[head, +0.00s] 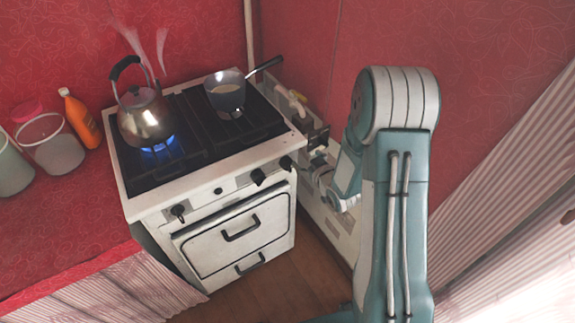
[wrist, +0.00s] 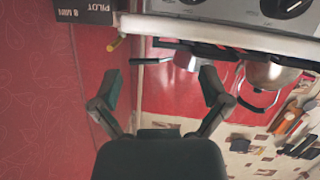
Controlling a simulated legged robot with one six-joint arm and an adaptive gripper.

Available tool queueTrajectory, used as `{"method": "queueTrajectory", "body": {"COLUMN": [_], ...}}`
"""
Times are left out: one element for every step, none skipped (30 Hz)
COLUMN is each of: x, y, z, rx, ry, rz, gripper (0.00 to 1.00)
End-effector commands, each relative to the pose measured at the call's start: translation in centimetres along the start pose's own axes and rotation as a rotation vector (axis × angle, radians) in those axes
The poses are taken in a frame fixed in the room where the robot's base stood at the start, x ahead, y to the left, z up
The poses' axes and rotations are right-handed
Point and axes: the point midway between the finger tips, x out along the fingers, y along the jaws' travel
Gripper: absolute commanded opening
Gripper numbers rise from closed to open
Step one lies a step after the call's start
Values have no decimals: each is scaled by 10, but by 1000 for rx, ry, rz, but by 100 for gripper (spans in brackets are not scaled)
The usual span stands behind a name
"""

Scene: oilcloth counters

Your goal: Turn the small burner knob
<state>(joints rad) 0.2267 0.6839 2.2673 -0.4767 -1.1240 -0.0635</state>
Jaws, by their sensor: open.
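The white stove (head: 185,190) has several dark knobs along its front panel. One knob (head: 178,211) is at the left, a smaller one (head: 217,190) near the middle, another (head: 258,177) right of it, and one (head: 286,163) at the right end. I cannot read which is the small burner knob. My gripper (head: 312,174) is beside the stove's right front corner, close to the right-end knob. In the wrist view (wrist: 159,78) its fingers are apart with nothing between them.
A steaming kettle (head: 146,117) stands over a blue flame at the left of the hob. A saucepan (head: 226,93) stands at the back right. A dark box marked PILOT (wrist: 84,12) is near the stove edge. An orange bottle (head: 81,118) and jars are on the left counter.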

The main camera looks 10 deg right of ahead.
Motion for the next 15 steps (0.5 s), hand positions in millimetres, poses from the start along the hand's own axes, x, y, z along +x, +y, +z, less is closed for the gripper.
{"method": "queueTrajectory", "body": {"x": [2,2,2,2,1,-1,-2,-4,-6,-8,-10,-11,-12,-13,-14], "y": [-4,-7,-10,-12,-15,-18,-20,-23,-25,-26,-28,-29,-30,-30,-31], "z": [17,24,34,41,47,56,62,67,73,77,80,83,85,86,87], "rx": [16,24,36,46,56,70,81,91,104,113,120,128,133,136,139], "ry": [25,46,75,97,120,149,169,188,213,228,243,258,267,274,280], "rz": [-14,-23,-32,-39,-45,-52,-57,-62,-66,-68,-70,-72,-73,-73,-74], "gripper": [96,96,96,96,96,96,96,96,96,96,96,96,96,96,96]}}
